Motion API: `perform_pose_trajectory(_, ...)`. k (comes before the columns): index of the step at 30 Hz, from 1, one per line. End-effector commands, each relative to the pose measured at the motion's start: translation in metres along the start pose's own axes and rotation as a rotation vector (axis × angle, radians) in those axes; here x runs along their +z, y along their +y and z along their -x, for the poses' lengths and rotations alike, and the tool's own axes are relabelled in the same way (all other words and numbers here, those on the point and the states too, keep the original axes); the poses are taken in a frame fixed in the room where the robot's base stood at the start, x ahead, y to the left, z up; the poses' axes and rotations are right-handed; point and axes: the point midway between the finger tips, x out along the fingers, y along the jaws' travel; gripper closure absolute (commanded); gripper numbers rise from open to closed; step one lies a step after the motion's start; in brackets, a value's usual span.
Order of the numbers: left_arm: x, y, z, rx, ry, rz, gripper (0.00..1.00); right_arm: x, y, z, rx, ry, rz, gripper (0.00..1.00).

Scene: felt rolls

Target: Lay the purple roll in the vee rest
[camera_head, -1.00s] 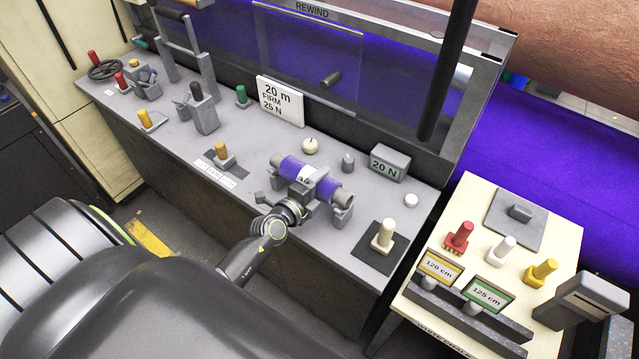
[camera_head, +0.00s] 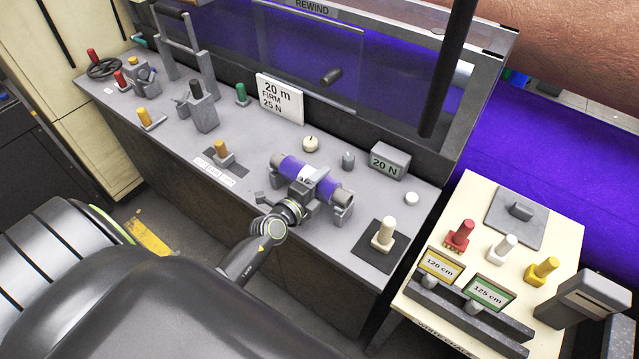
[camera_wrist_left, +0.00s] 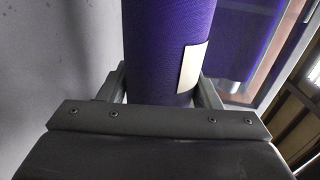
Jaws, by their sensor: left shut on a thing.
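The purple roll (camera_head: 291,167) has a grey core showing at its ends and a white label. My left gripper (camera_head: 308,183) is shut around its middle. The roll is at the grey vee rest (camera_head: 343,213), whose right support shows under the roll's right end. The gripper hides much of the rest, and I cannot tell whether the roll touches it. In the left wrist view the purple roll (camera_wrist_left: 165,50) stands between the fingers, its white label toward the right. My right gripper is not in view.
A white knob (camera_head: 310,144), a grey peg (camera_head: 347,160) and a 20 N display (camera_head: 386,161) stand behind the roll. A cream handle on a black plate (camera_head: 365,252) is to its right.

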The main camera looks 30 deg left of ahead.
Motion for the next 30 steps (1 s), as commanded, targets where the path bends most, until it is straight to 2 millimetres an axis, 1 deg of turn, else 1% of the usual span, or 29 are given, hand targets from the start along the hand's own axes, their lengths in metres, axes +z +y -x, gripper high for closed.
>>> perform_pose_trajectory(6, 0.000, 0.000, -0.001, -0.002, 0.000, 0.000, 0.84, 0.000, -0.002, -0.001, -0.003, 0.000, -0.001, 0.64)
perform_pose_trajectory(7, 0.000, 0.000, -0.001, -0.002, 0.000, 0.000, 0.41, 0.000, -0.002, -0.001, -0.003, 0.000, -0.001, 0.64)
perform_pose_trajectory(12, 0.000, 0.000, 0.000, -0.001, 0.000, 0.000, 0.19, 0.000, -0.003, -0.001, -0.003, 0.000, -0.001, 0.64)
perform_pose_trajectory(13, 0.000, 0.001, 0.000, -0.001, 0.000, 0.000, 0.17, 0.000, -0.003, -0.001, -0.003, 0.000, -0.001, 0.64)
perform_pose_trajectory(26, 0.000, 0.002, 0.001, 0.001, 0.000, 0.001, 0.17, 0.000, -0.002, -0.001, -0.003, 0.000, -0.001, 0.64)
perform_pose_trajectory(30, 0.000, 0.002, 0.012, 0.003, -0.001, 0.001, 0.17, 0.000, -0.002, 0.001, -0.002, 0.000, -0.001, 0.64)
